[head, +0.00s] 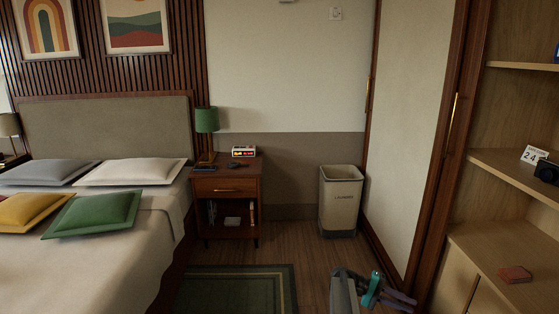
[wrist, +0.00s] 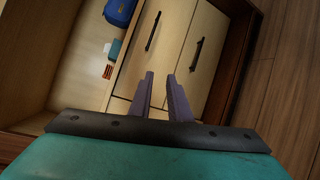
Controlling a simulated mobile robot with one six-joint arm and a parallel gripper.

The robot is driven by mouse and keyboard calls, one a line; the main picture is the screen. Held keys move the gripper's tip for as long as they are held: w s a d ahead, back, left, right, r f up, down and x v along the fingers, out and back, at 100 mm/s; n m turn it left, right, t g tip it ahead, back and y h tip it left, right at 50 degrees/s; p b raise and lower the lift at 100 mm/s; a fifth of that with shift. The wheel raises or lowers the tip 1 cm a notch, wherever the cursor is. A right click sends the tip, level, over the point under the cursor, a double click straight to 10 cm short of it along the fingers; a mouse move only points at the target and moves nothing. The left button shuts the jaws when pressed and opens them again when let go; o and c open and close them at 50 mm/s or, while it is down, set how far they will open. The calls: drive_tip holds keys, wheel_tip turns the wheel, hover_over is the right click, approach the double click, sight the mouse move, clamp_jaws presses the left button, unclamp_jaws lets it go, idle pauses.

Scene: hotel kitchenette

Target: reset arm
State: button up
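My gripper (wrist: 160,77) shows in the wrist view with its two purple-grey fingers apart and nothing between them. Past the fingers in that view are pale wood cabinet fronts with dark handles (wrist: 197,54). In the head view my gripper (head: 402,299) is low in the picture, right of centre, above the wooden floor. It is in front of the sliding door and left of the shelf unit. My arm's grey and teal parts show beside it, and the rest of the arm is cut off by the lower edge.
A laundry bin (head: 341,200) stands by the wall beyond my arm. A nightstand (head: 225,188) and bed (head: 80,255) are left, with a green rug (head: 236,286) on the floor. The shelf unit (head: 508,238) at right holds a camera (head: 546,172) and a reddish block (head: 514,274).

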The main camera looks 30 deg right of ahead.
drive_tip(key=w+a+f+n+t+p, duration=0.2)
drive_tip(key=a+p, duration=0.1)
drive_tip(key=a, duration=0.6)
drive_tip(key=w+a+f+n+t+p, duration=0.15)
drive_tip(key=a+p, duration=0.25)
drive_tip(key=a, duration=0.5)
drive_tip(key=w+a+f+n+t+p, duration=0.1)
drive_tip(key=w+a+f+n+p, duration=0.15)
drive_tip(key=a, duration=0.65)
drive_tip(key=s+a+f+t+y+p, duration=0.1)
drive_tip(key=s+a, duration=0.4)
drive_tip(key=a, duration=0.6)
drive_tip(key=s+a+f+n+t+y+p, duration=0.1)
drive_tip(key=s+a+y+p, duration=0.3)
drive_tip(key=a, duration=0.8)
drive_tip(key=s+a+f+t+y+p, duration=0.1)
drive_tip(key=s+a+y+p, duration=0.2)
drive_tip(key=a, duration=0.8)
drive_tip(key=s+y, duration=0.1)
drive_tip(key=s, duration=0.1)
drive_tip(key=shift+s+a+f+n, duration=0.15)
drive_tip(key=shift+s+f+n, duration=0.2)
drive_tip(key=shift+f+n, duration=0.05)
